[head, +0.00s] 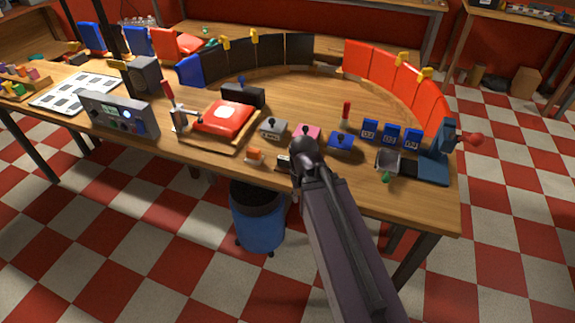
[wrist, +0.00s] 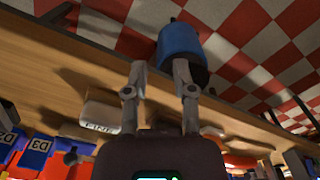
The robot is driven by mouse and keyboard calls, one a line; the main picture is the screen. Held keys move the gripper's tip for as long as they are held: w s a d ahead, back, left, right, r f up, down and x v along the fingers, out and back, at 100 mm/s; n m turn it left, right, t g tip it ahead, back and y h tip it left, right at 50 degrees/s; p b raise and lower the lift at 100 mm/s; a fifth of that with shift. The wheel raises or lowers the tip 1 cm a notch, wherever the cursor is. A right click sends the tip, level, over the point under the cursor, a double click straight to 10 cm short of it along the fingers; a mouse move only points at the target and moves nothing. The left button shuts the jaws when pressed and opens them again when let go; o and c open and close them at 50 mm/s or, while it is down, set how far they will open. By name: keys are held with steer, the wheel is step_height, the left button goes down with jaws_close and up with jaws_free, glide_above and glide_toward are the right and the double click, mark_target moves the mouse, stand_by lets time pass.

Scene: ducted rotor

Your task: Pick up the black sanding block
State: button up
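A small dark block (head: 283,163) with a pale part, probably the black sanding block, lies near the table's front edge in the head view. My gripper (head: 302,165) covers its right side. In the wrist view, a pale face lettered FINE (wrist: 100,116) shows just left of my gripper (wrist: 160,76); I cannot tell for sure that it is the same block. My gripper's two fingers stand apart, over the wood near the table edge, with nothing seen between them. The exact gap to the block is hidden.
An orange piece (head: 255,155) lies left of the dark block. Grey (head: 272,128), pink (head: 307,131) and blue (head: 340,141) knobbed blocks stand behind. A metal tray (head: 388,162) is at right. A blue bin (head: 259,222) stands on the floor below the table edge.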

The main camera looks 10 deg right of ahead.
steer(key=o, duration=0.4)
steer(key=shift+w+r+n+p, duration=0.5)
steer(key=shift+w+r+p, duration=0.2)
steer(key=shift+w, duration=0.3)
step_height(320, 180, up, 10)
steer(key=n+p, duration=1)
glide_above(286, 164)
steer(key=w+d, duration=0.1)
steer(key=shift+w+d+f, duration=0.1)
steer(key=shift+w, duration=0.2)
steer(key=shift+f+b, duration=0.15)
steer(key=shift+b, duration=0.2)
step_height(286, 164, down, 8)
steer(key=b, duration=0.8)
steer(key=shift+f, duration=0.15)
